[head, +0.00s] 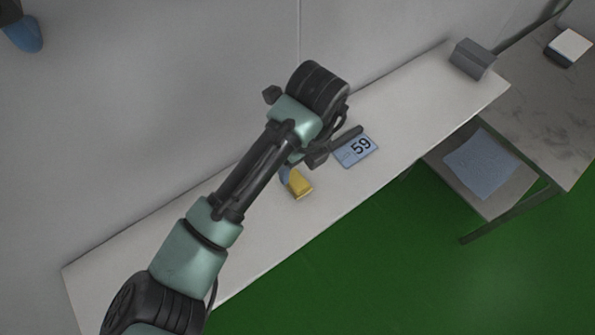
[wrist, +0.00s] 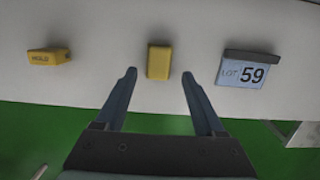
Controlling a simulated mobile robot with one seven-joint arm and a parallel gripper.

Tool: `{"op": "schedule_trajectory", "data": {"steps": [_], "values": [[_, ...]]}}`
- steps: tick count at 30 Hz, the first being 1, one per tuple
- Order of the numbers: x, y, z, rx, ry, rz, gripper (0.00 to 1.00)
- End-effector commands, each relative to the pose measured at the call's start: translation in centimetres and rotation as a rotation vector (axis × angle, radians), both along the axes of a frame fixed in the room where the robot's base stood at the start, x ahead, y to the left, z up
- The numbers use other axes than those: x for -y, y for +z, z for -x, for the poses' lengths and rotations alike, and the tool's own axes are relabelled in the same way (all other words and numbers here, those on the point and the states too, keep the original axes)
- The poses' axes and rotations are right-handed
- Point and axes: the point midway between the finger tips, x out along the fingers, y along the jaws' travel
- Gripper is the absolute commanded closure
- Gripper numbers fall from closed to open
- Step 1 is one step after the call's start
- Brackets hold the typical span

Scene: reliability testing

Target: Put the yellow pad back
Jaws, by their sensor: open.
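A plain yellow pad (wrist: 158,61) lies on the pale bench, ahead of and between my fingertips in the wrist view. A yellow piece beside my blue finger in the head view (head: 301,186) appears to be this pad, partly covered by my gripper. My gripper (wrist: 158,74) is open and empty above the bench, one finger to each side of the pad. I cannot tell whether the fingers touch it. A second yellow block (wrist: 48,58) with dark lettering lies to the left in the wrist view. My arm probably hides it in the head view.
A blue card reading "LOT 59" (head: 356,151) with a dark bar lies right of the pad. A grey block (head: 473,60) stands at the bench's far right end. A lower shelf holds a blue sheet (head: 490,165). A white-topped block (head: 569,46) sits on a marbled table.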

Motion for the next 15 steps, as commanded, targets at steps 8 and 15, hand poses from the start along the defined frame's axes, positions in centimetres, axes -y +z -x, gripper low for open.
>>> {"op": "schedule_trajectory", "data": {"steps": [8,15], "values": [[0.5,5.4,0.6,0.004,-0.002,-0.001,0.29],[0.6,7.5,0.9,0.001,0.000,-0.002,0.29]]}}
